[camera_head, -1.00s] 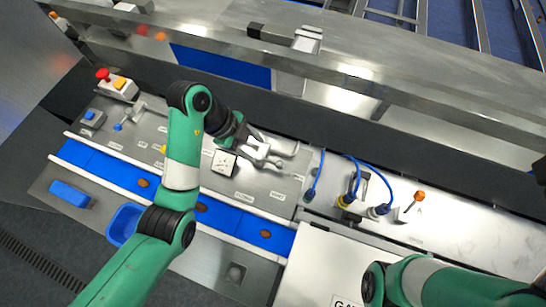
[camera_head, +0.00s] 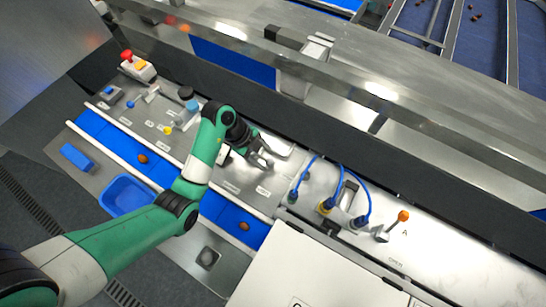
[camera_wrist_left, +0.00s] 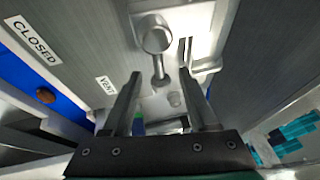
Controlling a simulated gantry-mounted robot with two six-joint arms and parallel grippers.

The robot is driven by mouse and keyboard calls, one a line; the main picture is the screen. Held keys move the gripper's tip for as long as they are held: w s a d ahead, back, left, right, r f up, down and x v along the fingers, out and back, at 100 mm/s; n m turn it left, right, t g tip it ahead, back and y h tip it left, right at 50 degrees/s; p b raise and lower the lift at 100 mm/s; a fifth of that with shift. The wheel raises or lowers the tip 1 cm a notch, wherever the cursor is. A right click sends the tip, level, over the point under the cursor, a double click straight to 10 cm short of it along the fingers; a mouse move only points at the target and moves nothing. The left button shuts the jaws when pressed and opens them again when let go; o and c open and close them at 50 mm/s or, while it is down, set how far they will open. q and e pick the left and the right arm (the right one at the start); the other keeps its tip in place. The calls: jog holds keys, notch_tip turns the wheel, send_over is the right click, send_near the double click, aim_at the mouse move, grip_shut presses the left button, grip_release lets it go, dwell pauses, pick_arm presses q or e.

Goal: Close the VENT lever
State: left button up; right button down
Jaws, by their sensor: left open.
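The VENT lever (camera_wrist_left: 157,40) is a grey metal lever with a round knob and a short stem on a pale plate, in the left wrist view. The VENT label (camera_wrist_left: 106,85) and the CLOSED label (camera_wrist_left: 33,40) are to its left. My left gripper (camera_wrist_left: 160,74) is open, with one finger on each side of the stem in the picture; I cannot tell if either touches it. In the head view my left gripper (camera_head: 262,158) is over the panel's right part and largely hides the lever. My right gripper is out of view.
Blue cables (camera_head: 365,185) with plugs and an orange-tipped lever (camera_head: 403,216) stand to the gripper's right. A blue belt (camera_head: 170,175) with dates runs in front. A blue tray (camera_head: 125,197) and a red button (camera_head: 126,54) are at left. A steel beam (camera_head: 330,65) runs behind.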

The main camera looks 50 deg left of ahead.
pick_arm(q)
grip_shut()
dwell(0.3)
dwell(1.1)
